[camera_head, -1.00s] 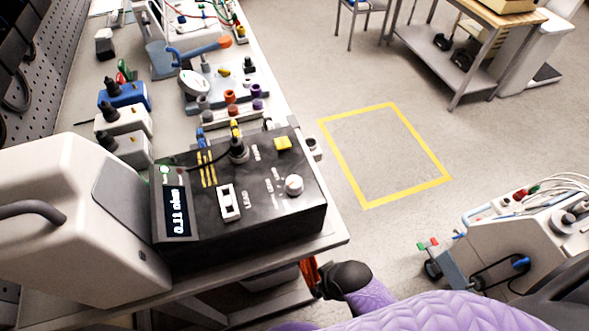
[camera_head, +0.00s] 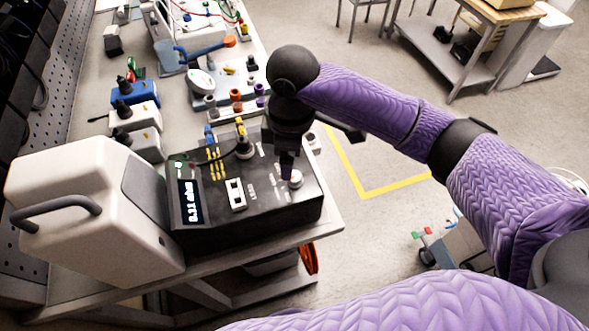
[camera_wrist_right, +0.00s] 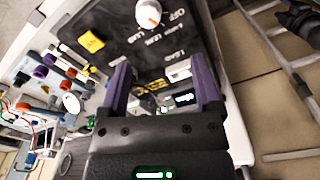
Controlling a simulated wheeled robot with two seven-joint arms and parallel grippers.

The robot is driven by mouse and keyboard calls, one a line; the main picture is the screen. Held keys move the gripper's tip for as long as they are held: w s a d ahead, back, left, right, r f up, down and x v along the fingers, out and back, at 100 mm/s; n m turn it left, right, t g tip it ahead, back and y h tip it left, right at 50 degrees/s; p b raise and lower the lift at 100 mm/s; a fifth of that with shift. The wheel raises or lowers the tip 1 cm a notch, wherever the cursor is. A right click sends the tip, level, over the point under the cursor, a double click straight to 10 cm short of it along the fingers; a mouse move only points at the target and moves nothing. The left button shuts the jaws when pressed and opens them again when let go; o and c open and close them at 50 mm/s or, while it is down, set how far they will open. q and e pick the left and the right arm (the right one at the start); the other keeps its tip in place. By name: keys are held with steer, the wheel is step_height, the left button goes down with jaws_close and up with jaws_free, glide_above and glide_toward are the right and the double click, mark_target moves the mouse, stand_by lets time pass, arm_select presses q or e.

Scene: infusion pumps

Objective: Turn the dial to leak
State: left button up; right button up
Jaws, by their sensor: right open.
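The black tester box (camera_head: 262,212) sits at the table's front right corner, with a lit display reading about 0.11 ohms. Its white round dial (camera_head: 296,179) is at the right of the top panel. The dial also shows at the top of the wrist view (camera_wrist_right: 148,14), with an orange mark and small printed labels around it, including OFF. My right gripper (camera_head: 287,172) is above the panel, its fingers pointing down beside the dial. In the wrist view its two purple fingers (camera_wrist_right: 162,75) are apart and empty, and the dial lies beyond their tips. My left gripper is out of view.
A white cased device (camera_head: 95,210) with a grey handle stands left of the tester. Several small devices stand behind.

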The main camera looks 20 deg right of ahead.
mark_target(295, 176)
steer(key=shift+w+d+r+h, duration=0.15)
steer(key=shift+w+d+r, duration=0.1)
steer(key=shift+d, duration=0.15)
steer(key=shift+w+d+r+h, duration=0.15)
steer(key=shift+d+r, duration=0.05)
steer(key=shift+d, duration=0.15)
step_height(295, 176, down, 9)
steer(key=shift+f+b, duration=0.15)
steer(key=shift+b, duration=0.85)
jaws_close()
